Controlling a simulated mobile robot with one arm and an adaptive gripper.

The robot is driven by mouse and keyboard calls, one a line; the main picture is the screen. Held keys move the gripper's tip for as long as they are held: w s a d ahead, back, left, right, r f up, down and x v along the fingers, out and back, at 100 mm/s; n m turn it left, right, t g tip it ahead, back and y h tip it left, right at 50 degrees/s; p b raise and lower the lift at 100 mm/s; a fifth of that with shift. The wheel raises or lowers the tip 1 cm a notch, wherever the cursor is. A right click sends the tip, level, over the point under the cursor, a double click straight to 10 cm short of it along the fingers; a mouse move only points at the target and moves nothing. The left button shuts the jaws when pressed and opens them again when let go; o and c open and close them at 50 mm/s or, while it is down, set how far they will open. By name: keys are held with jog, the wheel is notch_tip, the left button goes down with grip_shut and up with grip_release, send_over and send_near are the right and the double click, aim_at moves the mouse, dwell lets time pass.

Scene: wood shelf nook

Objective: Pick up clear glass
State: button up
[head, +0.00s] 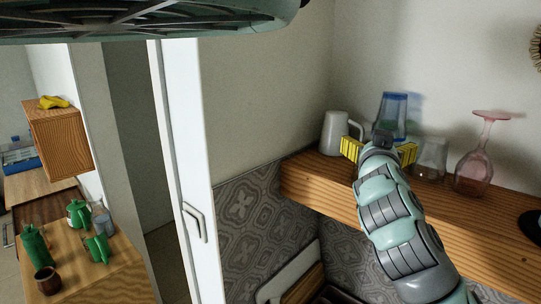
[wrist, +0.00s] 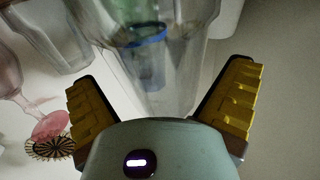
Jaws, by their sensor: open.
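In the wrist view, a clear glass (wrist: 178,75) stands between the two yellow finger pads of my gripper (wrist: 160,78). I see space on both sides, so the pads do not appear to grip it. A blue-rimmed glass (wrist: 140,42) shows through or behind it. In the head view, my gripper (head: 379,150) is open at the wooden shelf (head: 325,185), in front of the blue-tinted glass (head: 392,112); my arm may hide the glass between the pads there. Another clear glass (head: 431,158) stands just right of the gripper and shows at upper left in the wrist view (wrist: 55,35).
A white mug (head: 333,133) stands close left of my gripper. A pink stemmed glass (head: 475,170) stands upside down to the right. A dark round item (head: 531,224) lies at the right edge. The wall is close behind. A counter with green pots (head: 97,248) is at far left.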

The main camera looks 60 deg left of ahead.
jog(key=shift+p+x, duration=0.5)
jog(key=shift+x, duration=0.4)
jog(key=shift+s+a, duration=0.1)
jog(key=c, duration=1.4)
jog(key=shift+r, duration=0.1)
notch_tip(320, 180, up, 3)
jog(key=shift+s+r+p, duration=0.2)
jog(key=shift+r+p, duration=0.05)
jog(key=shift+p, duration=0.05)
jog(key=s+b, duration=0.1)
jog(key=s, duration=0.1)
jog(key=s+d+b, duration=0.1)
jog(key=s+b, duration=0.1)
jog(key=s, duration=0.1)
jog(key=shift+d, duration=0.2)
jog(key=p, duration=1.2)
send_near(368, 133)
jog(key=s, duration=0.1)
jog(key=s+a+r, duration=0.1)
jog(key=s, duration=0.1)
jog(key=s+r, duration=0.1)
jog(key=shift+s+a+r, duration=0.15)
jog(key=shift+s+a, duration=0.1)
jog(key=shift+s, duration=0.15)
